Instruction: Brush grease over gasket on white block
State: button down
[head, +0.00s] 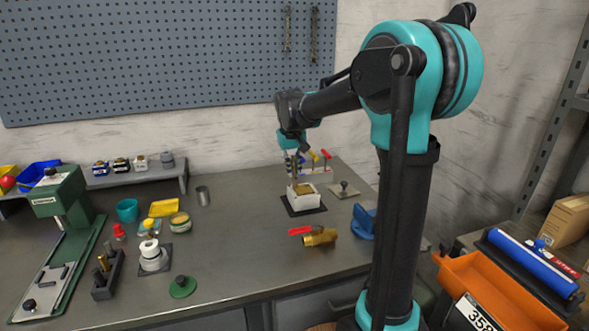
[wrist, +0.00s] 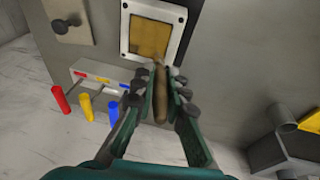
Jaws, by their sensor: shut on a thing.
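The white block (head: 304,202) stands on a dark mat (head: 292,211) near the back of the bench. Its square top shows in the wrist view (wrist: 177,47), with a tan-yellow area (wrist: 152,36) framed by a light rim; I cannot tell gasket from grease there. My gripper (wrist: 162,76) is shut on a brown-handled brush (wrist: 161,100). In the head view my gripper (head: 292,172) is just above the block. The brush's far end lies at the near edge of the tan area; its bristles are hidden, and I cannot tell whether they touch.
A small rack (wrist: 92,76) with red, yellow and blue handles stands close behind the block. A plate with a knob (head: 343,189) lies to its right. A brass valve with a red handle (head: 318,236) lies in front. Bench space left of the block is clear.

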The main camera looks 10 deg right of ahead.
jog(key=shift+w+d, duration=0.25)
jog(key=shift+d, duration=1)
jog(key=shift+w+d, duration=0.15)
jog(key=shift+d, duration=0.55)
jog(key=shift+w+d, duration=0.1)
jog(key=shift+d, duration=0.5)
jog(key=shift+a, duration=0.15)
jog(key=shift+a, duration=0.55)
jog(key=shift+a, duration=0.15)
